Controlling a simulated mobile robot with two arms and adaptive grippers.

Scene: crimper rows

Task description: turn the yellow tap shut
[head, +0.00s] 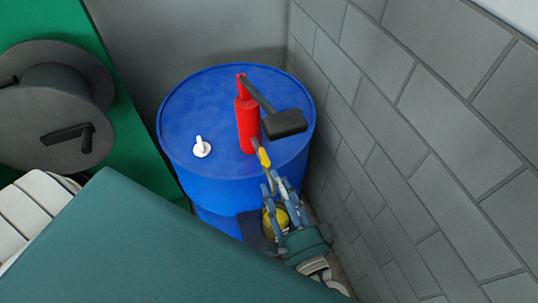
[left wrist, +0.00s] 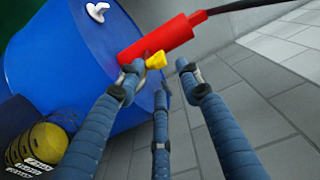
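The yellow tap (head: 264,157) shows at the near right rim of the blue drum (head: 210,170), just below the red cylinder (head: 248,125). In the left wrist view the yellow tap (left wrist: 156,60) is small and sits between the spread fingertips, nearer the left finger. My left gripper (head: 275,184) reaches up at the drum's near right side. Its three blue fingers (left wrist: 160,80) are apart in the left wrist view and hold nothing. I cannot tell whether a finger touches the tap. My right gripper is not in view.
The red cylinder has a black handle (head: 286,123) leaning right. A white fitting (head: 201,147) stands on the drum top. A grey block wall (head: 440,110) is close on the right. A yellow ribbed object (left wrist: 40,142) lies low beside the drum. A grey reel (head: 55,100) stands left.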

